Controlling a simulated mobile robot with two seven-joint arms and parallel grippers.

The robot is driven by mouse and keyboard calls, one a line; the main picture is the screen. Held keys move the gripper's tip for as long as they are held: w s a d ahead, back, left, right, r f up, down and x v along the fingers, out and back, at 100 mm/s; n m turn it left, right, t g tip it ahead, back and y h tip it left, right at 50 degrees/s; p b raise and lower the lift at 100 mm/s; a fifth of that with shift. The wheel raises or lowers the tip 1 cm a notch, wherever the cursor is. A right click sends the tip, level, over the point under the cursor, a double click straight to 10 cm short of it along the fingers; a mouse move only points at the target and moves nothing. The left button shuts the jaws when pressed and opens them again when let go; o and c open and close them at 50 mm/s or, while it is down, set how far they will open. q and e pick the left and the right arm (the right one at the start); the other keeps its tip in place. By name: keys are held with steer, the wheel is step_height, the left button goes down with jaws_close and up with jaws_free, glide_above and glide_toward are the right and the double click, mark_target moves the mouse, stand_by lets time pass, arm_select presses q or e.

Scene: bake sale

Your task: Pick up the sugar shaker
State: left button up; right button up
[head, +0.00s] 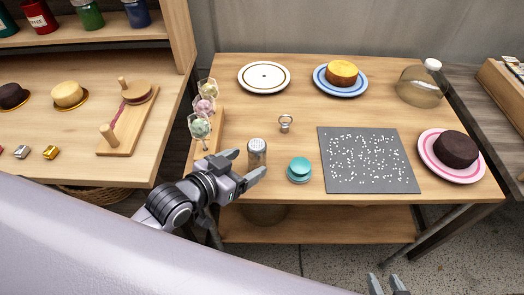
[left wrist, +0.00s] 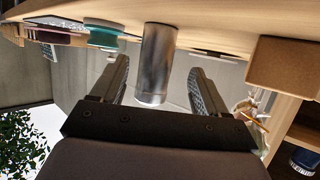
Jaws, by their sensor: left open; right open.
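The sugar shaker (head: 257,155) is a small silvery cylinder with a pale perforated top, standing upright near the front left of the table. In the left wrist view the shaker (left wrist: 156,64) shows between the two open fingers (left wrist: 155,88), with gaps at both sides. My right gripper (head: 388,285) shows only its fingertips at the bottom edge, in front of the table, apart and empty.
A teal round item (head: 299,170) stands close right of the shaker. A wooden stand with lollipop-like sweets (head: 200,126) is close left. A small metal ring-topped item (head: 286,123) is behind. A grey speckled mat (head: 368,160) and a pink plate with a dark cake (head: 438,170) lie right.

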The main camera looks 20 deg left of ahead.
mark_target(261, 157)
arm_select(q)
steer(key=shift+d+x, duration=0.15)
steer(key=shift+x, duration=1.4)
steer(key=shift+d+x, duration=0.15)
steer(key=shift+x, duration=1.4)
steer(key=shift+s, duration=0.1)
steer(key=shift+r, duration=0.1)
steer(key=c, duration=1.1)
